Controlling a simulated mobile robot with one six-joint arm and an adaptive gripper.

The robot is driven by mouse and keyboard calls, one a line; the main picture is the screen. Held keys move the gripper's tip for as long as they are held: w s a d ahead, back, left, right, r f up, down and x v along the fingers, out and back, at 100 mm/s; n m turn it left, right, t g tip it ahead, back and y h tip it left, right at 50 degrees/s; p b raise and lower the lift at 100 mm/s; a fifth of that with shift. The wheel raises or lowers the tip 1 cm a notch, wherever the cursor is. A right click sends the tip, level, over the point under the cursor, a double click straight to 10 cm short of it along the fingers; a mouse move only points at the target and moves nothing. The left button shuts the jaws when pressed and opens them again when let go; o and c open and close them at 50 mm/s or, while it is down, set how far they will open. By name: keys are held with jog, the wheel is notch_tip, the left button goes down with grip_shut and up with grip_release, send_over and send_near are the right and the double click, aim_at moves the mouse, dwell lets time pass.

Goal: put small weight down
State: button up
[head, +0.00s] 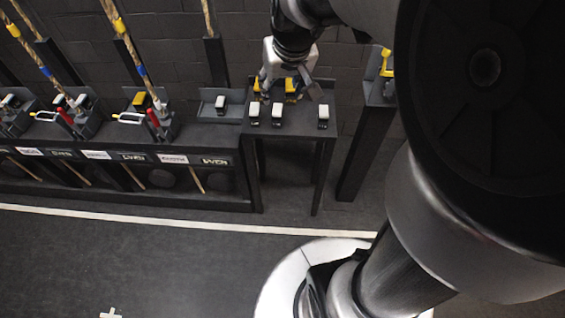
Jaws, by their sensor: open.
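My gripper (286,86) is over the back of a small dark table (300,120), pointing down with its fingers spread. Yellow pieces (291,89) show between and beside the fingers, partly hidden by them. Three small dark blocks with white tops stand on the table in front of the gripper: a left one (254,110), a middle one (278,113) and a right one (323,115). I cannot tell which piece is the small weight, nor whether the fingers touch anything.
A long dark bench (200,140) on the left holds a white-topped block (221,103), a yellow-topped block (141,100), ropes and red-handled tools. A dark post with a yellow fitting (386,65) stands right of the table.

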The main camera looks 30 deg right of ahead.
jog(key=s+a+n, duration=0.1)
jog(key=s+a, duration=0.2)
jog(key=s, duration=0.3)
jog(key=s+a+r+n, duration=0.1)
jog(key=s+a, duration=0.3)
jog(key=s, duration=0.3)
jog(key=s+a+y, duration=0.1)
jog(key=s+a, duration=0.2)
jog(key=s, duration=0.4)
jog(key=shift+s+a+r+n, duration=0.2)
jog(key=shift+a+r+n, duration=0.1)
jog(key=shift+n, duration=0.1)
jog(key=shift+f+b, duration=0.65)
